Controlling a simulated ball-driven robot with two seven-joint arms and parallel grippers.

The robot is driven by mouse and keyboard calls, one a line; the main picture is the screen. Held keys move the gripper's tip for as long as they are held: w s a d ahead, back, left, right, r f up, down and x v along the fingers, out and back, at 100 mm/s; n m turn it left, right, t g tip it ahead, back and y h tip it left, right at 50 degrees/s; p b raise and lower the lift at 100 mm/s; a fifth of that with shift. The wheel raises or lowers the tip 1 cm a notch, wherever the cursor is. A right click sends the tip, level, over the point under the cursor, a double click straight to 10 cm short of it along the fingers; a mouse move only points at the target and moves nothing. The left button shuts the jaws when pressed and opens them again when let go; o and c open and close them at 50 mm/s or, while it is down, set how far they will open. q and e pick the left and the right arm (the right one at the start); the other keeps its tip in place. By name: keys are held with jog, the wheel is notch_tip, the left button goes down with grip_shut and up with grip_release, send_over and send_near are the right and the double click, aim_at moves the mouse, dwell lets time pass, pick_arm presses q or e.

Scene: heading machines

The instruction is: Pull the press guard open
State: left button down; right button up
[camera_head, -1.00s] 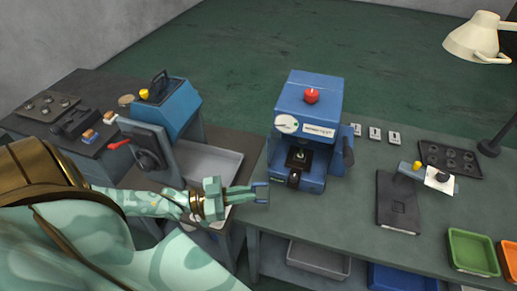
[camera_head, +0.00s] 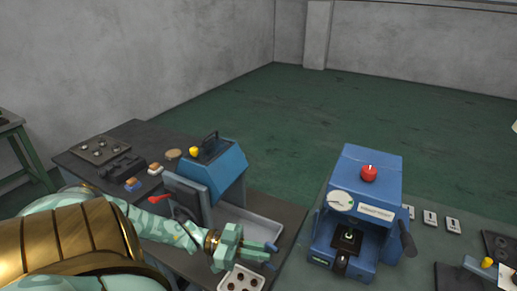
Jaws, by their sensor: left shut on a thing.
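The blue press (camera_head: 372,160) stands on the bench at the right, with a red knob (camera_head: 369,172) on top, a round white dial (camera_head: 340,201) and an opening at its front. I cannot clearly make out a separate guard panel on it. My left gripper (camera_head: 271,256) is left of the press, apart from its body, with blue fingertips pointing right. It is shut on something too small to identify. My right gripper is out of view.
A second blue machine (camera_head: 222,170) with a grey panel and red lever (camera_head: 160,199) stands left. White switches (camera_head: 430,217) are right of the press.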

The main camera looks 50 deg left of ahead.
pick_arm(q)
jog(key=shift+w+a+r, duration=0.15)
jog(key=shift+w+r, duration=0.15)
jog(key=shift+w, duration=0.1)
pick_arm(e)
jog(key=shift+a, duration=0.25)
pick_arm(q)
jog(key=c, duration=1.7)
grip_release()
jog(key=shift+c, duration=0.2)
jog(key=shift+o, duration=1.3)
jog(key=shift+w+f, duration=0.1)
jog(key=shift+w, duration=0.25)
jog(key=shift+s+f, duration=0.1)
jog(key=shift+f, duration=0.05)
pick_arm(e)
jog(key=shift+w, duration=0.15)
